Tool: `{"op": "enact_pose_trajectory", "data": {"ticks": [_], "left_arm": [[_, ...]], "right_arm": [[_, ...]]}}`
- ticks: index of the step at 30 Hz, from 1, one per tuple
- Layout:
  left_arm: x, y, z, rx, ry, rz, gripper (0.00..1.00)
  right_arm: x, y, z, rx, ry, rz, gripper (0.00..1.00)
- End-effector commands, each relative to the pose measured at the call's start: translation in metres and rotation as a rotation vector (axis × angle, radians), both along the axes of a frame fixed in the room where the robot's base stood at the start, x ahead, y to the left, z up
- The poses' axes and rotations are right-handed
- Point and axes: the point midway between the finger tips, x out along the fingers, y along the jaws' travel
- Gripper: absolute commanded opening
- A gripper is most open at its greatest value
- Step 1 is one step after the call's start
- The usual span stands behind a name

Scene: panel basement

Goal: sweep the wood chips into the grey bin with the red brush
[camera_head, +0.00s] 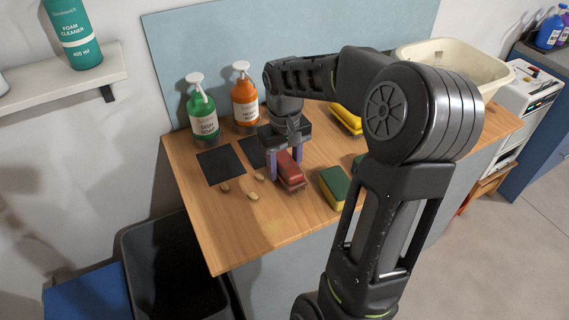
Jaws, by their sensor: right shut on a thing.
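The red brush (291,174) is on the wooden table, right of the wood chips. My right gripper (286,170) points down with its purple fingers around the brush and is shut on it. Several small pale wood chips (253,195) lie on the table just left of the brush, near the dark squares. The grey bin (128,262) stands open and dark inside, below the table's left edge. My left gripper is not in view.
A green bottle (202,112) and an orange bottle (244,96) stand at the table's back left. A green and yellow sponge (333,187) lies right of the brush. A yellow item (346,119) and a cream basin (458,62) are farther right. The table's front left is clear.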

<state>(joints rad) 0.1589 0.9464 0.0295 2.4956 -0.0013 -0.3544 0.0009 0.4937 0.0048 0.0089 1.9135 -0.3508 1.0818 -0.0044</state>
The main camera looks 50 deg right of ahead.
Motion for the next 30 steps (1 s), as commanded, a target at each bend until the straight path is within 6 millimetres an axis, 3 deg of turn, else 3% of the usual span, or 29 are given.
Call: {"op": "enact_pose_trajectory", "data": {"ticks": [30], "left_arm": [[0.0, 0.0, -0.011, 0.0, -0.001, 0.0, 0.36]], "right_arm": [[0.026, 0.074, 0.001, 0.0, -0.001, 0.003, 0.09]]}}
